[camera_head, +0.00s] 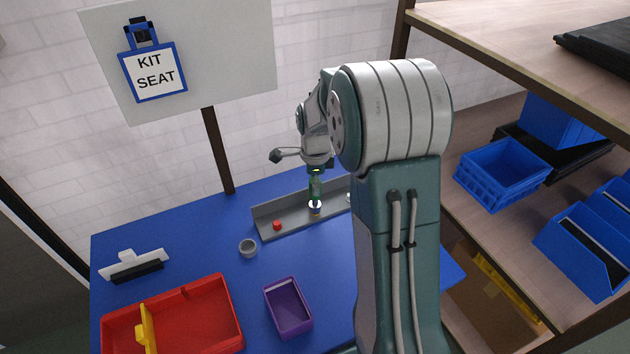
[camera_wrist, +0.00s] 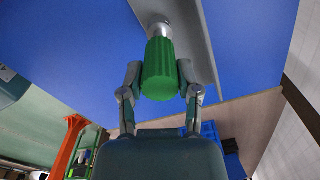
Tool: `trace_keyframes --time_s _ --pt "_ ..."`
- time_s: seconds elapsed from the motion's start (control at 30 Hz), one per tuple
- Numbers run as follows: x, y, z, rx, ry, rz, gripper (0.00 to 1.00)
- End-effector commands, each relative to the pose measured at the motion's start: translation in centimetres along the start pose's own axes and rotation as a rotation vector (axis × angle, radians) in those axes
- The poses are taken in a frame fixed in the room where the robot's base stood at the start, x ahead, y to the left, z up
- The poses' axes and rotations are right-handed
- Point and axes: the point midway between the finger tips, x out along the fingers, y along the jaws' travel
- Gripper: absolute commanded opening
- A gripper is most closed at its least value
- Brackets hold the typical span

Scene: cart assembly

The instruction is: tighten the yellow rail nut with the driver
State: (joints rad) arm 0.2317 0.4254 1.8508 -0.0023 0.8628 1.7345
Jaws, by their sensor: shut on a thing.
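My gripper (camera_wrist: 160,78) is shut on the driver's green handle (camera_wrist: 160,70). In the head view my gripper (camera_head: 316,178) is above the grey rail (camera_head: 295,221), with the driver (camera_head: 315,190) pointing down at it. The driver's lower end (camera_head: 315,205) is at a small fitting on the rail. Whether it touches is too small to tell. I cannot make out the yellow rail nut clearly; the driver's end covers that spot. A red nut (camera_head: 277,225) sits on the rail to the left. A pale piece shows to the right, partly behind my arm.
A purple bin (camera_head: 288,308), a red tray (camera_head: 213,328) with a yellow part and a white-and-black piece (camera_head: 134,264) lie nearer or left. Shelves with blue bins (camera_head: 502,172) stand right.

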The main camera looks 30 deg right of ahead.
Motion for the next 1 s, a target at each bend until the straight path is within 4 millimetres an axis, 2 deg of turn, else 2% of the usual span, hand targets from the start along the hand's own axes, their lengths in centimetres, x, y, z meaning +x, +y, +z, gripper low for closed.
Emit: trace_keyframes --time_s 0.27,0.77,1.0 --pt "0.75 0.0 0.0 0.0 0.0 0.0 0.0" --pt "0.92 -0.01 0.0 -0.006 0.0 -0.001 0.0" --pt "0.92 -0.06 -0.02 -0.367 -0.001 -0.001 0.0"
